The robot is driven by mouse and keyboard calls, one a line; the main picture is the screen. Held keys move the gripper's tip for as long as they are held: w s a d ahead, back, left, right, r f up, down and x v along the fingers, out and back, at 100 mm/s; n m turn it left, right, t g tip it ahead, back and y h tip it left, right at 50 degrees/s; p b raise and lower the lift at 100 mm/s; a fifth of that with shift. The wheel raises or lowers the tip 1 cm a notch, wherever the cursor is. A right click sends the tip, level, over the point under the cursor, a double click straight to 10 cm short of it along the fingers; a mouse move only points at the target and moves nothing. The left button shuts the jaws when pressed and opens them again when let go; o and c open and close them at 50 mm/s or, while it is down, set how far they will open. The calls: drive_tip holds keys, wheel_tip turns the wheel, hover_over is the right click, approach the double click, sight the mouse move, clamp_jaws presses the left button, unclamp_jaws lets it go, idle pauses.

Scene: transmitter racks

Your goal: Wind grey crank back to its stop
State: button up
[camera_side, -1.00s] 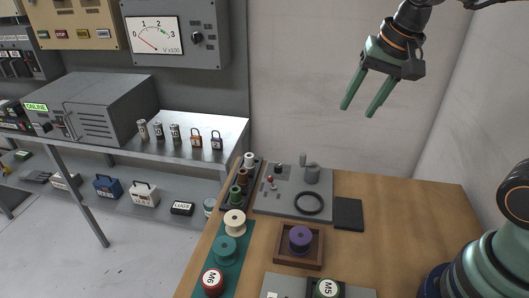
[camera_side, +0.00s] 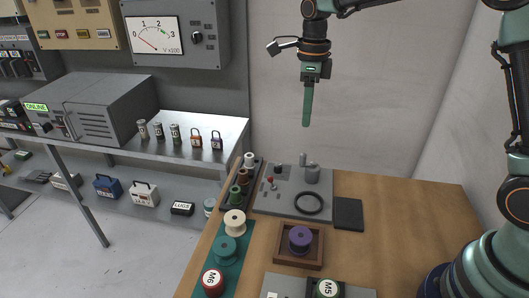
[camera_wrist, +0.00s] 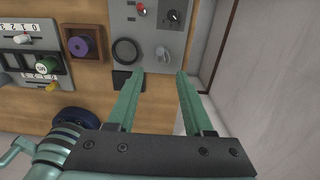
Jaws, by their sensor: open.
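The grey crank (camera_side: 312,175) stands on the grey panel (camera_side: 262,205) at the back of the wooden bench, a short round body with a small upright grip beside it. In the wrist view the crank (camera_wrist: 163,56) lies just beyond my fingertips, near the panel's edge. My gripper (camera_side: 307,124) hangs well above the panel, pointing down, with its green fingers seen edge-on. In the wrist view my gripper (camera_wrist: 159,75) is open, with nothing between its fingers. The crank's stop cannot be made out.
A black ring (camera_side: 296,206) and a small red-topped lever (camera_side: 270,180) share the panel. A dark flat pad (camera_side: 348,214) lies to its right. A purple spool (camera_side: 300,238) sits in a wooden tray in front. The right of the bench is clear, and a wall stands behind.

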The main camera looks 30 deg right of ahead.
sight(303, 154)
wheel_tip(303, 154, down, 12)
drive_tip(key=shift+r, duration=0.2)
idle(0.4)
clamp_jaws()
